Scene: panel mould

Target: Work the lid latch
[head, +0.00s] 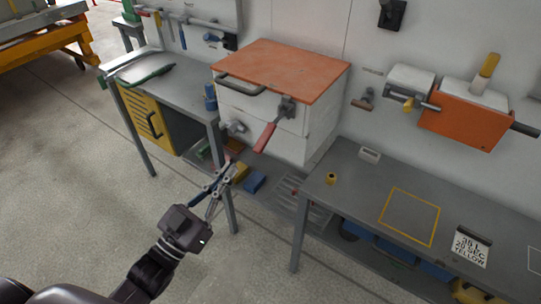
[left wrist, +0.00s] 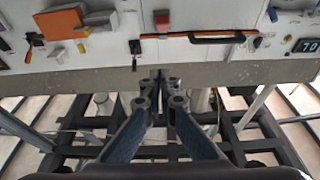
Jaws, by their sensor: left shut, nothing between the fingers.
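A white box with an orange-red lid (head: 280,70) is mounted against the wall; the lid lies flat on it. A dark bar handle (head: 240,84) runs along the lid's front edge. A lever with a red grip (head: 265,137) hangs from a grey pivot (head: 287,107) on the box front, slanting down to the left. A grey fitting (head: 236,127) sits to its left. My left gripper (head: 225,170) is shut and empty, below and left of the red grip, apart from it. Its closed fingers also show in the left wrist view (left wrist: 160,80). My right gripper is out of view.
A grey bench (head: 170,90) with a yellow cabinet (head: 147,122) stands left of the box. Another bench (head: 360,190) with a yellow square outline and a label card (head: 471,247) stands right. An orange unit (head: 465,117) is on the wall. Open floor lies in front.

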